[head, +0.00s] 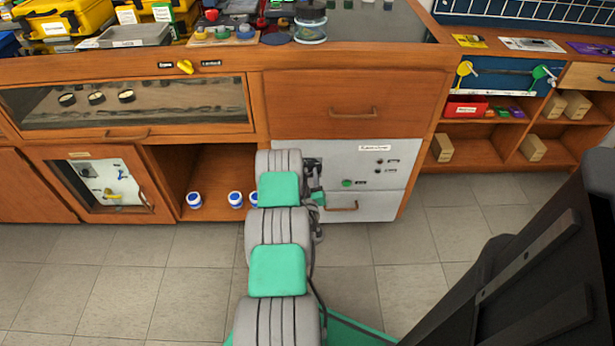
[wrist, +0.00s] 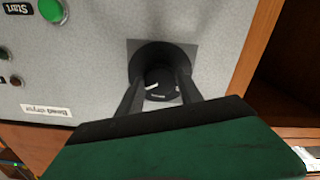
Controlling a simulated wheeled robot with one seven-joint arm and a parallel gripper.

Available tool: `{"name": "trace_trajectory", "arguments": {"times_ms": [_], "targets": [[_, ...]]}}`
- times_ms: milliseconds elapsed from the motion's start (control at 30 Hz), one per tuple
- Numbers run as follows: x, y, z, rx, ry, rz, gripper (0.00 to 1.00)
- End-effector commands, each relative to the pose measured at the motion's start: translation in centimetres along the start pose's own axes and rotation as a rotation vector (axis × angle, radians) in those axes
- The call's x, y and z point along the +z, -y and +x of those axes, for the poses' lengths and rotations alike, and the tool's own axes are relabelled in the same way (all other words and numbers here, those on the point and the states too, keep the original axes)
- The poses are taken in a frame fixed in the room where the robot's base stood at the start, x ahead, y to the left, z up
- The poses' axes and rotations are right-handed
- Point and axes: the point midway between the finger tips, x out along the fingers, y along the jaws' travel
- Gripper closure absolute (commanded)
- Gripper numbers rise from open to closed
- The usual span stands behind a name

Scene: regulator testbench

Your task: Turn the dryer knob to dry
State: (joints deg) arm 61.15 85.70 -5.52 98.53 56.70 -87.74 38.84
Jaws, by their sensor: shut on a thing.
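The dryer is a light grey panel (head: 376,162) in the wooden bench, with a small label at its top. Its dark knob (wrist: 160,86) sits in front of a square dark plate in the wrist view and carries a short white mark. My gripper (wrist: 158,80) has one finger on each side of the knob and is shut on it. Any dry marking around the knob is hidden or cannot be read. In the head view my arm covers the knob and most of my gripper.
The dryer's green start button (wrist: 52,10) and small indicators lie left of the knob in the wrist view. A drawer (head: 345,103) is above the panel. An open compartment with blue-and-white jars (head: 235,199) is to the left. The tiled floor ahead is clear.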

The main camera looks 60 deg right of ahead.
Motion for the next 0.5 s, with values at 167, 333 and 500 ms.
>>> {"name": "trace_trajectory", "arguments": {"times_ms": [167,333,500], "targets": [[0.24,-0.25,-0.08,0.006,0.007,0.0,0.98],[0.17,-0.12,-0.07,0.003,0.005,0.0,0.45],[0.02,0.13,-0.03,-0.001,0.002,0.001,0.35]]}}
